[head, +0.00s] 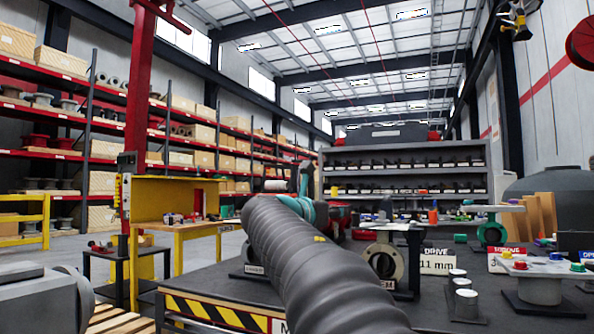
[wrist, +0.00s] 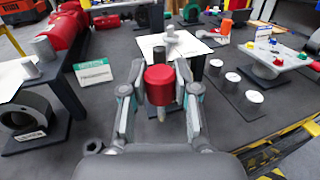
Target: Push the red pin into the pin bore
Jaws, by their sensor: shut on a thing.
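The red pin (wrist: 159,85) is between the two fingers of my gripper (wrist: 156,80) in the wrist view. It has a wide red cylindrical head and a narrow grey shank. The fingers are shut on the head from left and right, with the pin held over the dark bench. A white plate (wrist: 153,50) with a grey knobbed fitting (wrist: 172,40) lies just beyond the pin. I cannot pick out the pin bore in either view. In the head view my grey arm covers the middle, and the pin cannot be made out.
Several silver-topped cylinders (wrist: 233,78) stand right of the gripper. Farther right is a raised white plate with coloured knobs (wrist: 275,57). A green-white sign (wrist: 94,72) and a dark ring fixture (wrist: 30,110) are left. In the head view, a round flange (head: 383,262) stands beside my arm.

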